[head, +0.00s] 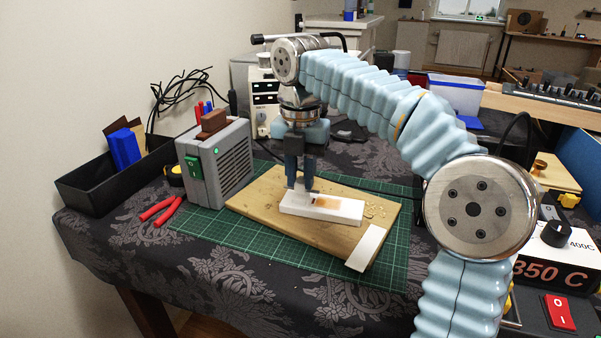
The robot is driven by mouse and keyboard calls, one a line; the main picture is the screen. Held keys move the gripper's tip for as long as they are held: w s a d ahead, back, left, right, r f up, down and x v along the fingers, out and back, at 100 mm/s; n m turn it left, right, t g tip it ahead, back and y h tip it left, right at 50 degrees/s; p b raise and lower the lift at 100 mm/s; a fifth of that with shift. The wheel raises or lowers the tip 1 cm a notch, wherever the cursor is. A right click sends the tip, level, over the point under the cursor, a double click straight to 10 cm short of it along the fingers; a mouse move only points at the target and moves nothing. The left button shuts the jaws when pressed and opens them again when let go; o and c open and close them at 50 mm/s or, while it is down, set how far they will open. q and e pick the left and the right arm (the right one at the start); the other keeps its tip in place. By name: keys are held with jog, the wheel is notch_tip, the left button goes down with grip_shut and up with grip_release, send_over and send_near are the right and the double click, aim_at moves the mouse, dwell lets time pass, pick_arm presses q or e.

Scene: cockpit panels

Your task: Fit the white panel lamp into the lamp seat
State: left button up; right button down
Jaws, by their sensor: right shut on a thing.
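My right gripper (301,187) points straight down over the left end of a white block (345,209), which lies on a wooden board. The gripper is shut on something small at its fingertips. That thing is mostly hidden and hardly stands out against the white block; I take it for the white panel lamp. The block has a dark slot and a brown scorched patch on top. I cannot tell whether the fingertips touch the block. I cannot make out the lamp seat for certain. My left gripper is not in view.
The wooden board (258,204) lies on a green cutting mat (215,232), with a white strip (367,248) at its front right. A grey box with a green switch (194,167) stands close left, near red-handled pliers (160,211) and a black tray (95,194).

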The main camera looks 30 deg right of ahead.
jog(key=shift+p, duration=0.3)
dwell(0.6)
jog(key=shift+p, duration=0.4)
dwell(0.4)
jog(key=shift+f+b, duration=0.55)
jog(key=shift+f, duration=0.5)
